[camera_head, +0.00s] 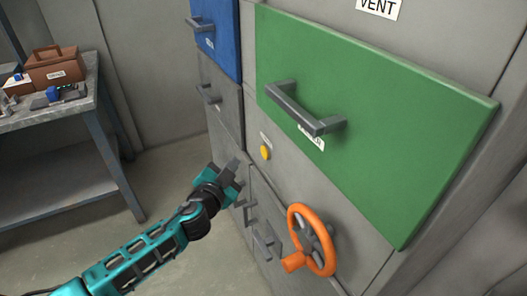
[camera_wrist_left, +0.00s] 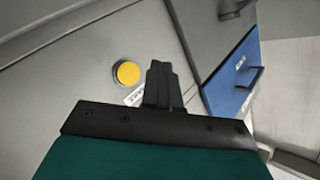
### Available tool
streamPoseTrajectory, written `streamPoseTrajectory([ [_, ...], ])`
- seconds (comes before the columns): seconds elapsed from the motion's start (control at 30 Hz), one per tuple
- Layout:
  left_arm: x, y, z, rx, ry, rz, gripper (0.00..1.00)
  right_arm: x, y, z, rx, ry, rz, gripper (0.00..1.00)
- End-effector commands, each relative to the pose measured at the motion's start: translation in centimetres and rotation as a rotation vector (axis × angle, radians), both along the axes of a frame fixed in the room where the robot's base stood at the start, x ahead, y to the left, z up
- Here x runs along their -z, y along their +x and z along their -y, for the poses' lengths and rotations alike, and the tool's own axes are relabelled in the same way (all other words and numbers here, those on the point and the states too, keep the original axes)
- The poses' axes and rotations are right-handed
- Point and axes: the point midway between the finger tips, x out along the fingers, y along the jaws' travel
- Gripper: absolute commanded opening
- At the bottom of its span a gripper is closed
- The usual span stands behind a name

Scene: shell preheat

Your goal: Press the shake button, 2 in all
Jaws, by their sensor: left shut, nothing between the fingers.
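A round yellow button (camera_head: 265,152) sits on the grey cabinet front, below the green drawer's left end, with a small label just above it. In the left wrist view the yellow button (camera_wrist_left: 127,73) shows left of my fingers, beside a white label (camera_wrist_left: 135,95) that is partly covered. My left gripper (camera_head: 236,167) is shut and empty, to the left of the button and a little lower in the head view. In the left wrist view my left gripper (camera_wrist_left: 160,72) shows its fingers together, apart from the button in the picture. My right gripper is in neither view.
A green drawer (camera_head: 400,110) with a bar handle is above right of the button. An orange handwheel (camera_head: 330,258) sticks out below. A blue drawer (camera_head: 228,52) is at upper left. A grey workbench (camera_head: 60,118) carries a brown toolbox (camera_head: 55,70).

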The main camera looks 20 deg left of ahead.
Motion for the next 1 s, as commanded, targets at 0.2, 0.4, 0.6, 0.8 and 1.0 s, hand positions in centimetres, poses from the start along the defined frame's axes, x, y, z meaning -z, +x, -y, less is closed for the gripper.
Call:
streamPoseTrajectory([
  [0.2,0.1,2.3,2.0,-0.001,-0.002,0.001,0.00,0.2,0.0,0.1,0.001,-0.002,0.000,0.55],
  [0.4,0.0,3.5,3.1,-0.002,-0.001,0.000,0.00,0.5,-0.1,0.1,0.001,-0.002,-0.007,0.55],
  [0.6,0.0,3.8,3.4,-0.001,0.000,0.000,0.00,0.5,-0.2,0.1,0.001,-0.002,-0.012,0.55],
  [0.8,0.0,3.8,3.4,0.000,0.001,-0.001,0.00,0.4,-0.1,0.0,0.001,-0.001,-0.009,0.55],
  [1.0,0.0,3.8,3.4,-0.001,0.000,-0.001,0.00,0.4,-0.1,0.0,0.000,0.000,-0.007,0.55],
])
